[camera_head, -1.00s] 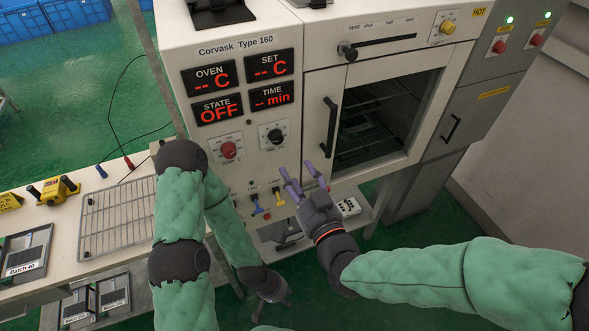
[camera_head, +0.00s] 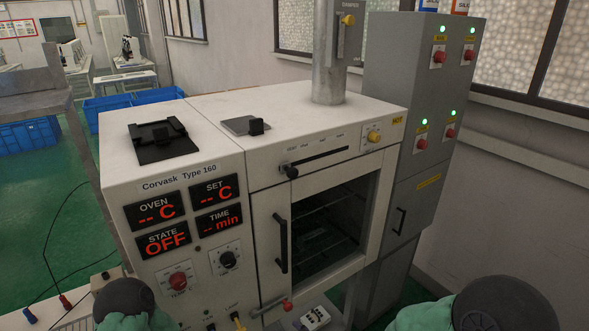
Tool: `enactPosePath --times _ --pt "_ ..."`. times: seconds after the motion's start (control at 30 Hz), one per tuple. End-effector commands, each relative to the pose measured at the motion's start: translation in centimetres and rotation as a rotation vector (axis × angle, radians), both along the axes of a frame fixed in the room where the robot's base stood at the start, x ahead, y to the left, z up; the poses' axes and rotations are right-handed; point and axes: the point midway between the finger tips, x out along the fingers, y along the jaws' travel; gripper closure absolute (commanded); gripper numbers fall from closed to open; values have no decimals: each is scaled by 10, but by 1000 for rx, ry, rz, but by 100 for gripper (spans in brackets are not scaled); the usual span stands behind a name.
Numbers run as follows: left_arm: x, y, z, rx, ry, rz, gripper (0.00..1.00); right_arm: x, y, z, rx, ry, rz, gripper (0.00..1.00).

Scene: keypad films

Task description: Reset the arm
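The oven labelled "Corvask Type 160" (camera_head: 178,192) stands in the middle of the head view. Its red displays show "OFF" for the state and dashes for oven, set and time. The oven door (camera_head: 263,235) looks closed, with a dark handle and window. My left arm (camera_head: 125,300) shows only as a dark joint with green sleeve at the bottom left. My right arm (camera_head: 505,305) shows the same way at the bottom right. Both grippers are outside the view.
A grey cabinet (camera_head: 418,110) with green lamps and red knobs stands right of the oven. A metal duct (camera_head: 329,60) rises from the oven top, where a black holder (camera_head: 160,139) also sits. Blue crates (camera_head: 110,107) and green floor lie behind at the left.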

Motion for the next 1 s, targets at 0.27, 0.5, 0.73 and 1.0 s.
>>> enactPosePath --times 0.27,0.5,0.73,1.0 --pt "0 0 -3 0 0 0 66 -50 -71 -159 -126 452 -32 47" --pt "0 0 -4 0 0 0 66 -127 -106 -245 -132 785 -19 47" --pt "0 0 -5 0 0 0 66 -164 -113 -270 -114 917 -1 47" --pt "0 0 -5 0 0 0 66 -166 -113 -271 -113 922 0 47"
